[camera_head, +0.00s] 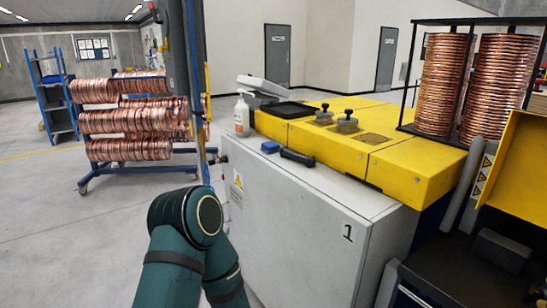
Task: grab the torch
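A black, elongated object that looks like the torch (298,157) lies on the top of the light grey cabinet (290,225), near its left edge and beside the yellow machine housing. A small blue item (270,147) lies just left of it. A teal arm of mine rises from the bottom of the view, its elbow in front of the cabinet's left side. No gripper shows in the view, so I cannot see what either one holds.
A white pump bottle (242,114) stands at the cabinet's far left corner. The yellow housing (370,140) carries black-knobbed weights (347,122). Copper coils (445,85) stand at right; a blue rack (128,120) holds more at left. The floor at left is clear.

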